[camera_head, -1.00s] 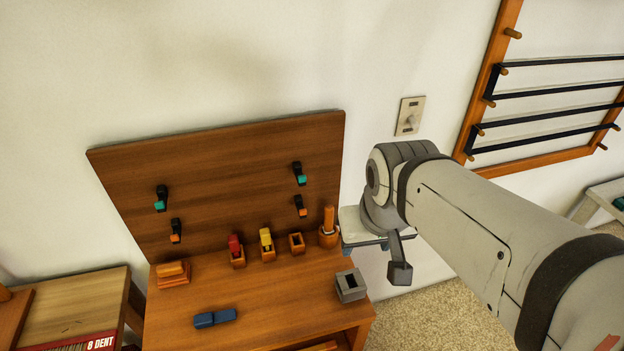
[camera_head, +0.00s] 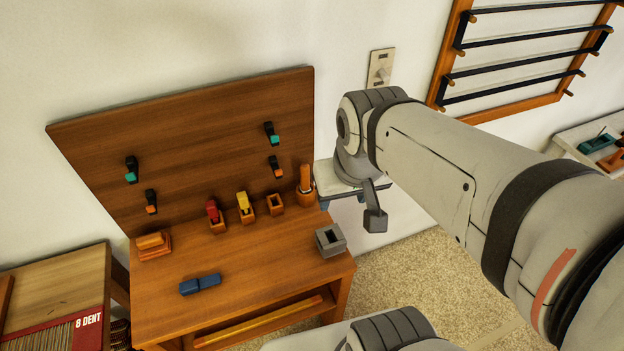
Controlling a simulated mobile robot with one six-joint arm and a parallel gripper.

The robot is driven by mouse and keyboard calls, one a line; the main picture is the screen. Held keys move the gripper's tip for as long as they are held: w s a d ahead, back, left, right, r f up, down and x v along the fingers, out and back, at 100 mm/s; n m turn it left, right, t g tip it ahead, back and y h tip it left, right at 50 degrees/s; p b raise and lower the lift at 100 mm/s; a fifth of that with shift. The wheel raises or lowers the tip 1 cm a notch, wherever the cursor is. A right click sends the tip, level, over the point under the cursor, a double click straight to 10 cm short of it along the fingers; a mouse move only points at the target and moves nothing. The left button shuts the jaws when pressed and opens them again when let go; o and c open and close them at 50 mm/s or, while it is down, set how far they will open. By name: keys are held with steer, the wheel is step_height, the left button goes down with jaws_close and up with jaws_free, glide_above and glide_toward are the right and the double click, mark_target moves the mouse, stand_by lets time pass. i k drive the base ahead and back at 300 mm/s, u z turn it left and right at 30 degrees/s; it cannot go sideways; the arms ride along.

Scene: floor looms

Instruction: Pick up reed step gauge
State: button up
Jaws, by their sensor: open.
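A small blue bar (camera_head: 200,284) lies flat on the front left of the brown wooden bench (camera_head: 240,268). It seems made of two sections and is the likeliest reed step gauge, but its steps are too small to make out. My gripper (camera_head: 342,201) hangs from the wrist at the right end of the bench, pointing down, its short dark fingers apart and nothing seen between them. It is well to the right of the blue bar and behind it, apart from it. My arm partly hides the gripper.
A grey square holder (camera_head: 330,240) stands at the bench's right edge. Small wooden holders line the back, with a red piece (camera_head: 212,210) and a yellow piece (camera_head: 242,203). A brown backboard (camera_head: 200,140) rises behind. The bench middle is clear.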

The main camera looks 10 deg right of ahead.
mark_target(304, 168)
steer(key=z, duration=1.5)
steer(key=k, duration=1.15)
steer(key=u, duration=0.55)
steer(key=i, duration=1)
steer(key=u, duration=0.05)
